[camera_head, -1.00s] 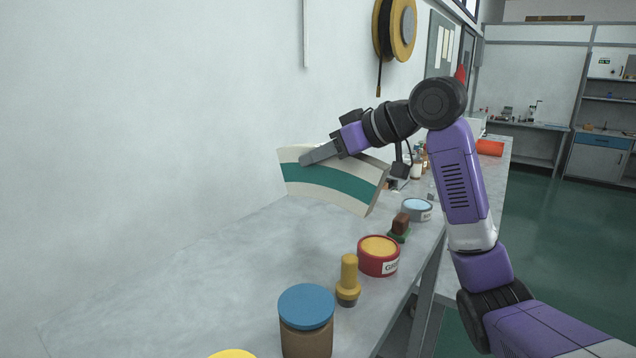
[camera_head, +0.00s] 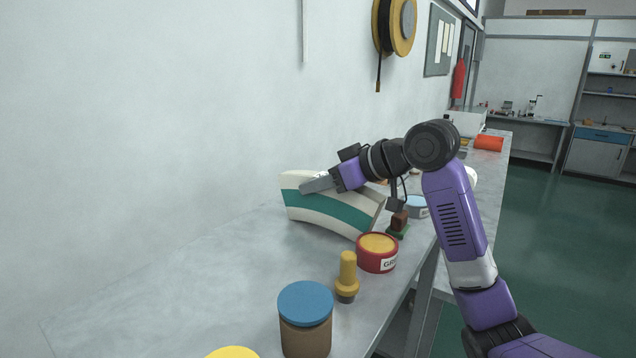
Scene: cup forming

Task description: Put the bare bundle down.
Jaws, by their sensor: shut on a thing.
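The bundle (camera_head: 338,209) is a curved, fan-shaped stack, cream with a wide green band across its middle. My gripper (camera_head: 306,187) is shut on its upper left part. The bundle's lower edge is close to the grey bench top (camera_head: 220,275); I cannot tell whether it touches. Its right end is near the red tin and the small brown-and-green stamp-like block. My gripper and arm hide part of its upper edge.
On the bench's right side stand a red tin (camera_head: 377,253), a yellow-handled tool (camera_head: 347,277), a blue-lidded brown jar (camera_head: 305,320), a brown-and-green block (camera_head: 398,224) and a light-blue tin (camera_head: 417,207). The left and middle of the bench are clear. A wall rises behind.

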